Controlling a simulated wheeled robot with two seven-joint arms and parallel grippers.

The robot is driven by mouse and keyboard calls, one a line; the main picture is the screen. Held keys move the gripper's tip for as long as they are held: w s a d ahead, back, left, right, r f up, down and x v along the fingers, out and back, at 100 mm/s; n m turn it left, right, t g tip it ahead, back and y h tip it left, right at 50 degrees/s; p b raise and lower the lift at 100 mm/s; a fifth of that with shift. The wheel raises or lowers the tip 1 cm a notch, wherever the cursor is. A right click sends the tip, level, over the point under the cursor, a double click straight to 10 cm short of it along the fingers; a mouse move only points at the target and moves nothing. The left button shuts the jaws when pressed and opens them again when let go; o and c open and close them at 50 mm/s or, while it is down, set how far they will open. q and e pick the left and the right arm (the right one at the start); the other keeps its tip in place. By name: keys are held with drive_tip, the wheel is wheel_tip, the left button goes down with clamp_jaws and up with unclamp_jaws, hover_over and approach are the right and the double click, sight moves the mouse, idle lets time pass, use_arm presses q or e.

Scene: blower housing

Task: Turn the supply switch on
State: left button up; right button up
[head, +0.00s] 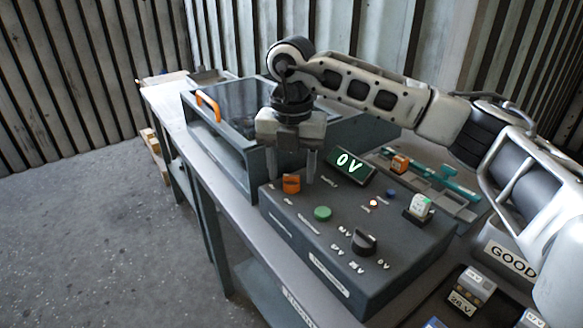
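A dark grey control box (330,268) stands on the bench. An orange switch (291,184) sits at its back left corner; its label is too small to read, so I cannot be sure that it is the supply switch. A lit display (349,163) on the box reads 0V. My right gripper (291,170) points down over the orange switch. Its two fingers are apart, one to each side of the switch in this view, with nothing held between them. I cannot tell whether they touch the switch. My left gripper is not in view.
The box also has a green button (322,213), a black knob (364,241) with voltage labels and a small lit lamp (373,203). A case with an orange handle (208,104) stands behind. A GOOD bin (511,257) and a labelled block (472,289) are at right.

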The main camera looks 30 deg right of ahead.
wheel_tip(320, 180, up, 16)
drive_tip(key=p, duration=0.1)
idle(0.5)
idle(0.4)
